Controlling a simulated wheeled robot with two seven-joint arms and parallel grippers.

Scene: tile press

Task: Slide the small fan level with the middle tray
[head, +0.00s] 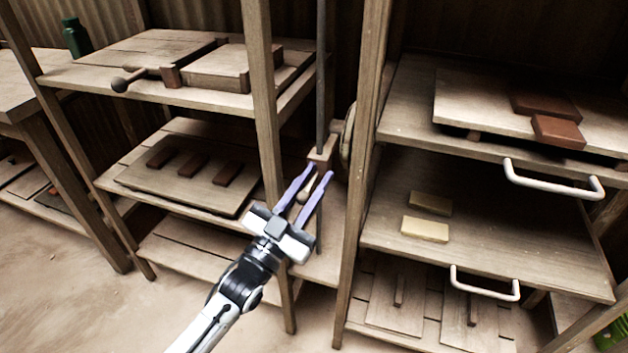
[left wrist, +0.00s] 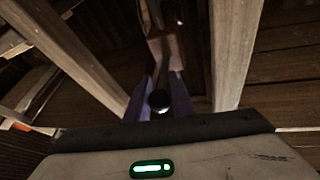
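The small fan (head: 347,137) is a round pale disc, partly hidden behind a wooden post. It sits beside a wooden block (head: 322,153) on a dark upright rod (head: 321,75). My left gripper (head: 318,171) is just below the block, its purple fingers apart. In the left wrist view a dark round-ended handle (left wrist: 159,99) lies between the fingers (left wrist: 160,85), with a gap visible on both sides. The middle tray (head: 385,225) in the right rack holds two pale yellow tiles, lower than the fan. My right gripper is not in view.
Wooden posts (head: 357,200) (head: 262,110) stand close on both sides of the rod. A left shelf board (head: 130,178) holds three brown bars. White handles (head: 553,183) (head: 485,288) stick out from the right rack. Brown tiles (head: 558,132) lie on the upper tray.

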